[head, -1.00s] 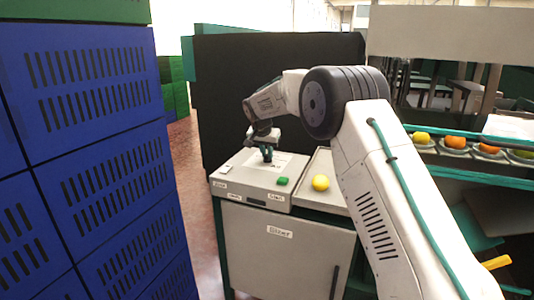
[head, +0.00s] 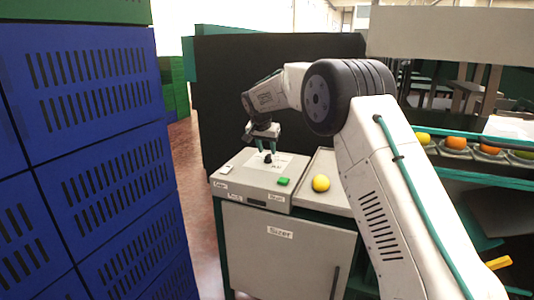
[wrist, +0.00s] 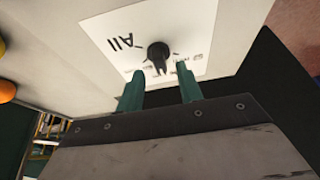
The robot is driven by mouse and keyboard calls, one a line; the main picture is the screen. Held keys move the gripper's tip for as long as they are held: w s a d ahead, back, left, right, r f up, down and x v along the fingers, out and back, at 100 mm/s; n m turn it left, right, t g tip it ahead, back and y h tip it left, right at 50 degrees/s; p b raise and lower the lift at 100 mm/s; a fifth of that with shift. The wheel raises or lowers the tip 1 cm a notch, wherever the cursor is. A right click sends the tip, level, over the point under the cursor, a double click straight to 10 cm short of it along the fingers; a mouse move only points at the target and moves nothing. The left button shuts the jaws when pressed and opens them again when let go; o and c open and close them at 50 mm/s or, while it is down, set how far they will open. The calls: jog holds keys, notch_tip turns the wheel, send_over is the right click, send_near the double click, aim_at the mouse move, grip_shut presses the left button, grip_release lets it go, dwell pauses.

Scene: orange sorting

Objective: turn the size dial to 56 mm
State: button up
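The size dial (wrist: 158,52) is a small black knob on a white label plate (wrist: 205,15) with printed marks and the word "All". Its pointer aims toward the gripper side in the wrist view; the smaller marks are too blurred to read. In the head view the dial (head: 268,158) sits on top of the sizer cabinet (head: 290,250). My gripper (head: 266,147) is just above the dial, its two green fingers apart. In the wrist view the gripper (wrist: 160,85) is open and empty, with the dial beyond the fingertips and not between them.
A green button (head: 283,181) is on the sizer top's front right. A yellow fruit (head: 320,183) lies in the tray to its right. Blue crates (head: 95,130) are stacked at left. More fruit (head: 456,143) sits in a row at right.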

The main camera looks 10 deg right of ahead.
jog(key=v, duration=0.5)
jog(key=shift+r, duration=0.1)
jog(key=n+g, duration=0.2)
send_over(267, 171)
notch_tip(267, 171, down, 4)
jog(key=shift+f, duration=0.1)
jog(key=s+n, duration=0.1)
jog(key=s, duration=0.2)
jog(key=shift+s+d, duration=0.1)
jog(key=shift+s, duration=0.15)
jog(key=s+d+r+n+y, duration=0.1)
jog(key=s+d+r+n, duration=0.1)
jog(key=s, duration=2.4)
jog(key=s+d+r+n+y, duration=0.1)
jog(key=s+d+r+n, duration=0.1)
jog(key=s, duration=2.4)
jog(key=shift+d+r+y, duration=0.4)
jog(key=shift+r, duration=0.3)
